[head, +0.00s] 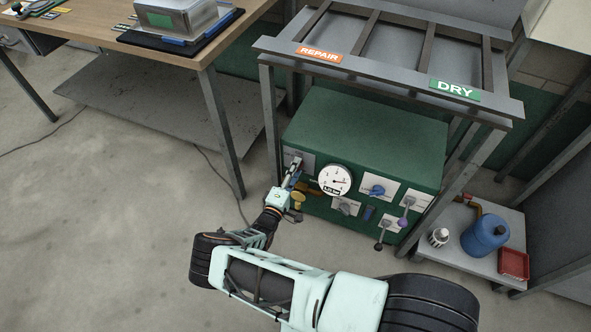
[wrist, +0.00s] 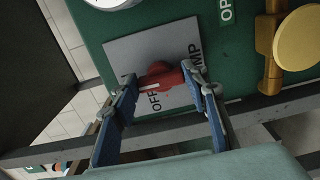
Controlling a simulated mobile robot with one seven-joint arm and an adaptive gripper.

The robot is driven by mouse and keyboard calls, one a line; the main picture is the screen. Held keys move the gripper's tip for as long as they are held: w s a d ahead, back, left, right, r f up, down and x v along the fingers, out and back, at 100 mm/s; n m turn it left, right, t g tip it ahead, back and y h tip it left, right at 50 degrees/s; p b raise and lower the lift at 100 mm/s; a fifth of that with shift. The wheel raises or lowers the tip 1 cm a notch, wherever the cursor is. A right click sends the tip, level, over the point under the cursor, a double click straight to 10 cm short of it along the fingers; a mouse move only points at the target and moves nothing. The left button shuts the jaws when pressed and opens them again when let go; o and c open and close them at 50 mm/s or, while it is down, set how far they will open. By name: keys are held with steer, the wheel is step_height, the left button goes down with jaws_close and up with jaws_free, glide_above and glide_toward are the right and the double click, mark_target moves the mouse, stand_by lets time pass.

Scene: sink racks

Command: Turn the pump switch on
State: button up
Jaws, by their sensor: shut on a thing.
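The pump switch is a red knob (wrist: 165,76) on a grey plate (wrist: 125,50) marked OFF and partly "MP". The rest of the lettering is hidden by the knob and fingers. The knob has a white pointer mark near the word OFF. My gripper (wrist: 161,84) has its two blue fingers shut on the red knob, one on each side. In the head view my gripper (head: 290,176) reaches the plate (head: 301,158) at the upper left of the green panel's front. The knob itself is mostly hidden there.
The green cabinet (head: 365,125) also carries a round gauge (head: 336,180), a blue knob (head: 377,190), several levers and a yellow handle (head: 298,200). A rack (head: 390,55) with REPAIR and DRY labels stands above. A blue container (head: 484,238) sits at right. Open floor lies left.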

steer(key=o, duration=1.2)
steer(key=shift+c, duration=0.2)
steer(key=v, duration=1.2)
